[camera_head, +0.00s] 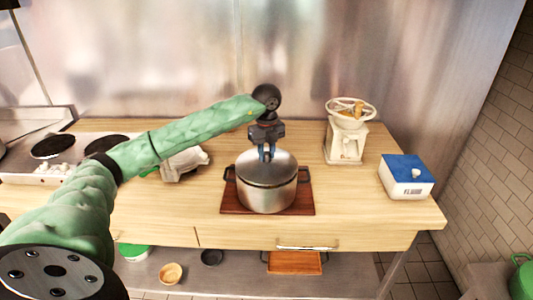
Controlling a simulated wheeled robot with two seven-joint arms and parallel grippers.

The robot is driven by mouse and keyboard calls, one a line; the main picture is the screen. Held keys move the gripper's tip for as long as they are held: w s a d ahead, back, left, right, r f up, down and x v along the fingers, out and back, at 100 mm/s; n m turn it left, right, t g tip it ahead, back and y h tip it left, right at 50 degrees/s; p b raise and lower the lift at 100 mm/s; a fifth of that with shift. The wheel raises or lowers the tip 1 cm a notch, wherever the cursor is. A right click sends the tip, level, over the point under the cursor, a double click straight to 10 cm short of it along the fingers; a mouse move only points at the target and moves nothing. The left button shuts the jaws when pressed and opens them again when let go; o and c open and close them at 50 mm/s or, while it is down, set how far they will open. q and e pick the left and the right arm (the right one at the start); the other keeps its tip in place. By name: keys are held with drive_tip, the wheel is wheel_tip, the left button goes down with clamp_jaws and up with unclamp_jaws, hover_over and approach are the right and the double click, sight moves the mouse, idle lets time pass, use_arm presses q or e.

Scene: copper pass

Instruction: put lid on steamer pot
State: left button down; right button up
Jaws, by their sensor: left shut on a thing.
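The steel steamer pot (266,199) stands upright on a dark red-brown board near the front of the wooden counter. A steel lid (283,168) lies over the pot's mouth; I cannot tell whether it rests fully on the rim. My left arm comes in from the left, and my left gripper (267,155) points down over the middle of the lid. Its jaws are shut on the lid's knob, which the fingers mostly hide. My right gripper is not in view.
The board (229,203) lies under the pot. A cream grinder (345,145) and a blue-topped box (406,187) stand to the right. Bowls (171,273) sit on the lower shelf. Counter space right of the pot is clear.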

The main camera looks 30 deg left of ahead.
use_arm(q)
drive_tip(key=shift+f+b, duration=0.2)
drive_tip(key=shift+b, duration=0.25)
idle(1.1)
idle(0.4)
drive_tip(key=shift+c, duration=2.2)
unclamp_jaws()
drive_tip(key=shift+r, duration=0.2)
drive_tip(key=shift+r+p, duration=1.35)
drive_tip(key=shift+r, duration=2)
